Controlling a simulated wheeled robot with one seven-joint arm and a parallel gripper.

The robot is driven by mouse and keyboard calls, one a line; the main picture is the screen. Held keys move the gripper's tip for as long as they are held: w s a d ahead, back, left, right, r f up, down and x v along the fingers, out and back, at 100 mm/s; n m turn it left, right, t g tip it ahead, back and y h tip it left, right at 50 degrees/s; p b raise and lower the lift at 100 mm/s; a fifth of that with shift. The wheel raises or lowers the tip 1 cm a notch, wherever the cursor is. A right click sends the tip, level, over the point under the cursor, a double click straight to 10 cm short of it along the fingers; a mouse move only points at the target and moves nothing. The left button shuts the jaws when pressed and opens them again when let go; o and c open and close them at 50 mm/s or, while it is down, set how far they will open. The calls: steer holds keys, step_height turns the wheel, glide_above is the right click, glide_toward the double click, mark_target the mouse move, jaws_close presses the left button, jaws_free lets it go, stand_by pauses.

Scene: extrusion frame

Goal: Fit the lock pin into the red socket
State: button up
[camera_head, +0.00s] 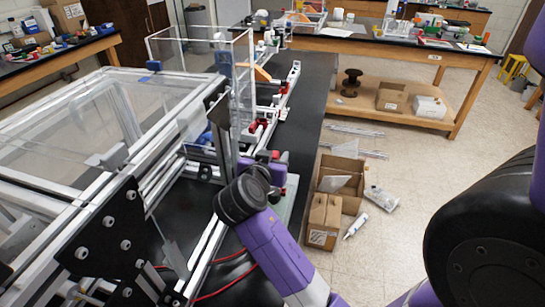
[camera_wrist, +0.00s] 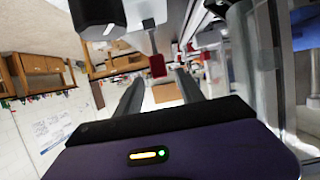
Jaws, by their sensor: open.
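My gripper (camera_wrist: 160,74) is open in the wrist view, with its two dark fingers apart and nothing seen held between them. A small red block (camera_wrist: 157,66) shows just beyond the fingertips, apparently joined to a pale and dark fitting. I cannot tell whether it is the red socket or part of the lock pin. In the head view my purple wrist is beside the frame's right side and hides most of the gripper. Small red parts (camera_head: 254,127) show on the rail beyond it. I cannot make out the lock pin for certain in either view.
The aluminium extrusion frame (camera_head: 100,172) with clear panels fills the left. A clear upright enclosure (camera_head: 196,54) stands behind it on the black bench top (camera_head: 313,88). Red cables (camera_head: 228,285) lie near my arm. Cardboard boxes (camera_head: 324,212) stand on the floor to the right.

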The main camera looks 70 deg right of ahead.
steer(key=shift+f+p+x, duration=0.15)
steer(key=shift+p+x, duration=0.25)
steer(key=shift+x, duration=1)
steer(key=shift+f+p+x, duration=0.1)
steer(key=shift+p+x, duration=0.25)
steer(key=shift+x, duration=1)
steer(key=shift+w+a, duration=0.1)
jaws_close()
